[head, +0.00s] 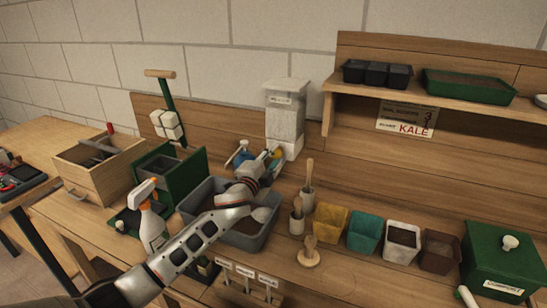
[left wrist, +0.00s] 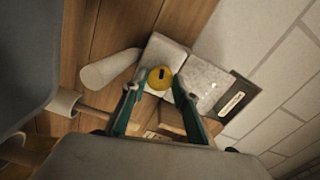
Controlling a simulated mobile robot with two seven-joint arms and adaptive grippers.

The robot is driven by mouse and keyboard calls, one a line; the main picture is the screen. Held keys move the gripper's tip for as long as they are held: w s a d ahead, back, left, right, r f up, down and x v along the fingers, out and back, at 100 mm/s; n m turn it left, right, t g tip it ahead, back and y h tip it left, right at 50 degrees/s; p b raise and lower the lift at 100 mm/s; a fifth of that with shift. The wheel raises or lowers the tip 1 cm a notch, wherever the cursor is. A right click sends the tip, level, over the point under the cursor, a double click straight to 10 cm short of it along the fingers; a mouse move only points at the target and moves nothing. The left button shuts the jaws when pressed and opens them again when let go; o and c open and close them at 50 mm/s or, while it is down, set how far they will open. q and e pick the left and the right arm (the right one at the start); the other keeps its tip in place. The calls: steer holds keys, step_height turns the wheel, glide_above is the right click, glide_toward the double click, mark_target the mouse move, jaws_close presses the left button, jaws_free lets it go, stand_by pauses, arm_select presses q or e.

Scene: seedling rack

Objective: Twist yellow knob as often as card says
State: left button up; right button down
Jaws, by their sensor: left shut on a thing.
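The yellow knob (left wrist: 160,77) shows in the left wrist view as a round disc with a dark slot, on the front of a speckled grey and white dispenser (left wrist: 203,84). In the head view the dispenser (head: 285,118) stands tall against the back board, and the knob is not clearly visible there. My left gripper (left wrist: 157,90) has its two green fingers on either side of the knob, shut on it. In the head view my left gripper (head: 268,163) reaches the dispenser's base. The card (head: 406,119) hangs under the shelf; I read a red "3" and "KALE", the rest is too small.
A grey tub (head: 262,236) lies under my left arm. A spray bottle (head: 152,222) stands left of the arm. Right of it are a wooden dibber (head: 309,254), coloured pots such as a yellow one (head: 330,223), and a green box (head: 497,258). A shelf (head: 430,92) overhangs the right side.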

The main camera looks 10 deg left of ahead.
arm_select(q)
steer(key=shift+m, duration=1.2)
steer(key=o, duration=1.1)
steer(key=s+a, duration=0.2)
steer(key=s, duration=0.9)
steer(key=shift+s+a, duration=0.15)
steer(key=shift+s, duration=0.25)
